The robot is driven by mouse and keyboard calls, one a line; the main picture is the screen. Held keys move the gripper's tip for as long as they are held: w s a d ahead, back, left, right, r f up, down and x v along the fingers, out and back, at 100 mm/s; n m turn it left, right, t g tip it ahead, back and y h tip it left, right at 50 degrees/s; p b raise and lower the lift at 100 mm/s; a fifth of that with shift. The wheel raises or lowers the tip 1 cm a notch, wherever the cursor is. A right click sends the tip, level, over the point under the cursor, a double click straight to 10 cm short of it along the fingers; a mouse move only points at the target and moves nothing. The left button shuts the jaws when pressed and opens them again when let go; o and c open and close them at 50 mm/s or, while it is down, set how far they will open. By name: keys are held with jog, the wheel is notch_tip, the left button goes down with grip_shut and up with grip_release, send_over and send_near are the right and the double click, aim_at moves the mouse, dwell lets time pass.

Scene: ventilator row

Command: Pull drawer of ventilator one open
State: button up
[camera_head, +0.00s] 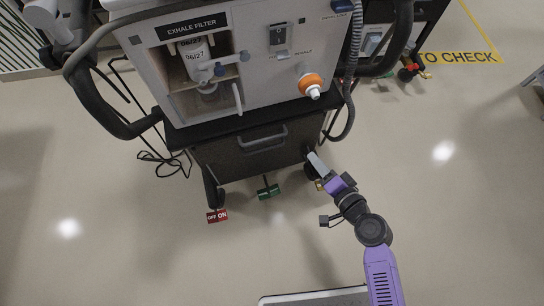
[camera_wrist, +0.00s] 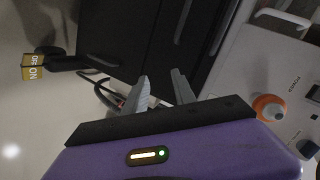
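The ventilator (camera_head: 225,70) stands on a dark cart whose drawer (camera_head: 240,158) has a grey bar handle (camera_head: 262,138) near its top edge. The drawer front looks flush with the cart. My gripper (camera_head: 316,160) is at the lower right corner of the cart, to the right of the handle and apart from it. In the wrist view, my gripper (camera_wrist: 161,88) has its two grey fingers apart with nothing between them. The dark drawer front (camera_wrist: 118,35) lies beyond the fingers, and a thin bar that looks like the handle (camera_wrist: 183,20) is above them.
Red (camera_head: 217,215) and green (camera_head: 268,191) caster pedals stick out below the cart. A yellow pedal (camera_wrist: 33,67) shows at left in the wrist view. A hose (camera_head: 350,100) hangs at the ventilator's right. The floor in front is clear. Another unit (camera_head: 405,60) stands at right.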

jog(key=w+a+f+y+b, duration=0.1)
jog(key=w+a+y, duration=0.2)
jog(key=a, duration=0.4)
jog(key=w+a+f+m+g+y, duration=0.1)
jog(key=w+a+y, duration=0.2)
jog(key=a, duration=0.4)
jog(key=shift+a+f+m+y+b, duration=0.25)
jog(key=shift+m+y+b, duration=0.1)
jog(key=shift+y, duration=0.15)
jog(key=shift+w, duration=0.1)
jog(key=shift+d, duration=0.1)
grip_shut()
dwell(0.6)
